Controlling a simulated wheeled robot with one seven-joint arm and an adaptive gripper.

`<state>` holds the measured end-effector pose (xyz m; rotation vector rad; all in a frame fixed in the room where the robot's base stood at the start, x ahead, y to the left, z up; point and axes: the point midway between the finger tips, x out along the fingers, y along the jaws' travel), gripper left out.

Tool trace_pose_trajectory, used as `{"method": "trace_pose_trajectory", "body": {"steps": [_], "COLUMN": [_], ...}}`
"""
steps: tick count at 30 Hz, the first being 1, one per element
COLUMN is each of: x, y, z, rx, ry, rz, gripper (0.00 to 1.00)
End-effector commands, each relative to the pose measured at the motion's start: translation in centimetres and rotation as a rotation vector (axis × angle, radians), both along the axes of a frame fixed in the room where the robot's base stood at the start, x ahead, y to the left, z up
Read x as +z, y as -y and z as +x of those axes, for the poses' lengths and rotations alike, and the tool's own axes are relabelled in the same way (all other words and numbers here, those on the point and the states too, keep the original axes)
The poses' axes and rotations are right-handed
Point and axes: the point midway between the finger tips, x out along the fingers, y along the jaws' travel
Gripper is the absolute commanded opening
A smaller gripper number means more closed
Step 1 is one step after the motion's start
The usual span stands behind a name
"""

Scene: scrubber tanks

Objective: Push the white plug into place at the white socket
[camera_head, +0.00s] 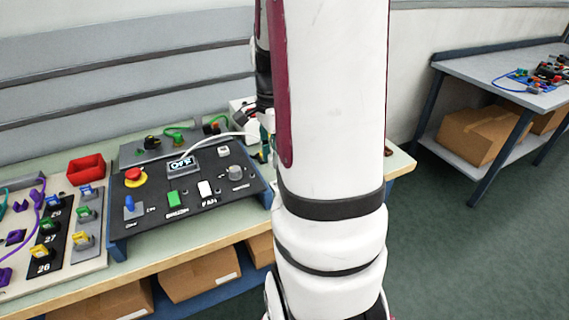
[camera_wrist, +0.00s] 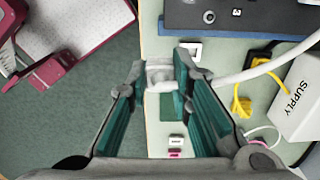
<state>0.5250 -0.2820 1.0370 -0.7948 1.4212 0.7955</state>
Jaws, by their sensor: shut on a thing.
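The white plug (camera_wrist: 160,76) is between the fingertips of my gripper (camera_wrist: 160,82) in the wrist view. The gripper is shut on it, and a white cable (camera_wrist: 262,70) runs from it to the right. A small white-framed piece with a dark middle (camera_wrist: 190,49) lies just beyond the right fingertip, beside a dark panel edge. I cannot tell if it is the white socket. In the head view my arm hides the plug and nearly all of the gripper. A white block (camera_head: 223,152) there sits on the dark panel; I cannot tell what it is.
The dark control panel (camera_head: 150,208) on the bench carries switches, a knob and a display. A white supply box (camera_wrist: 300,105) and a yellow connector (camera_wrist: 242,104) with its lead are right of the gripper. A red bin (camera_head: 86,169) stands left. Floor shows left in the wrist view.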

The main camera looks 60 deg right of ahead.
Motion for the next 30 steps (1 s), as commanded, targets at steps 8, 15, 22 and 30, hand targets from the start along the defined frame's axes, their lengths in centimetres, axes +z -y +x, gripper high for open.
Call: {"method": "trace_pose_trajectory", "body": {"steps": [8,15,22,30], "x": [-0.2,-0.2,-0.2,-0.2], "y": [0.7,1.3,1.9,2.6], "z": [4.2,7.6,10.8,14.7], "rx": [0.003,0.002,0.002,0.001], "ry": [0.001,0.002,0.001,0.001], "rz": [-0.001,-0.001,-0.001,-0.001], "gripper": [0.00,0.00,0.00,0.00]}}
